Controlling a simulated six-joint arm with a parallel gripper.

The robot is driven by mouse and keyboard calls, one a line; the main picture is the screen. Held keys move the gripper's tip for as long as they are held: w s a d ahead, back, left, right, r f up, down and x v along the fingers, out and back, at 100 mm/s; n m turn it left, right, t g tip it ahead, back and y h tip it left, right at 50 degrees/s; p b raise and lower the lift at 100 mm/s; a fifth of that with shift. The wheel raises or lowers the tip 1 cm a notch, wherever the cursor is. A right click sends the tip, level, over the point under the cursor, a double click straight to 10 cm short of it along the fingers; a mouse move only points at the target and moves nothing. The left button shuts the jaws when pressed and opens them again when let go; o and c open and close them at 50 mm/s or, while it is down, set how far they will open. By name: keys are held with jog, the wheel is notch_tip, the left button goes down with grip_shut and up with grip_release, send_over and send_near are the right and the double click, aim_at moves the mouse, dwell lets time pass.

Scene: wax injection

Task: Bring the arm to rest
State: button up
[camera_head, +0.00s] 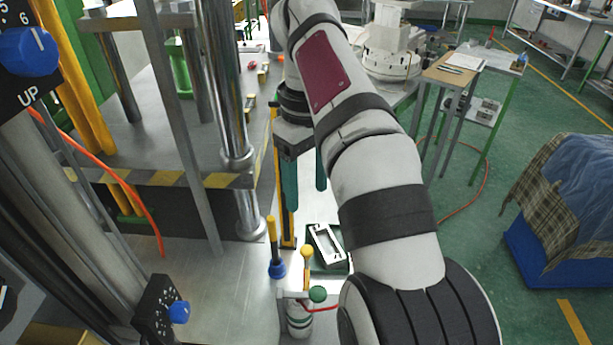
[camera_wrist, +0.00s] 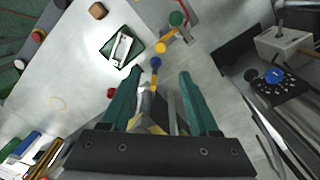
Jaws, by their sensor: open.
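My gripper (camera_head: 305,190) hangs below my white and grey arm in the head view, its two teal fingers pointing down. In the wrist view my gripper (camera_wrist: 161,73) shows its fingers spread wide apart, with nothing held between them. The fingers are above the bench, near the knobbed levers. Part of the gripper's body is hidden behind the arm in the head view.
A machine with steel columns (camera_head: 232,80) stands left of the gripper.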

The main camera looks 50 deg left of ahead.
jog(key=shift+r, duration=0.85)
jog(key=w+d+m, duration=0.5)
jog(key=d, duration=0.5)
jog(key=s+d+f+m, duration=0.25)
jog(key=d+m, duration=0.45)
jog(key=d, duration=1)
jog(key=s+d+f+m+y, duration=0.1)
jog(key=s+d+f+m, duration=0.9)
jog(key=s+f+m, duration=0.2)
jog(key=shift+s+y, duration=0.4)
jog(key=shift+s, duration=0.05)
jog(key=shift+f, duration=0.1)
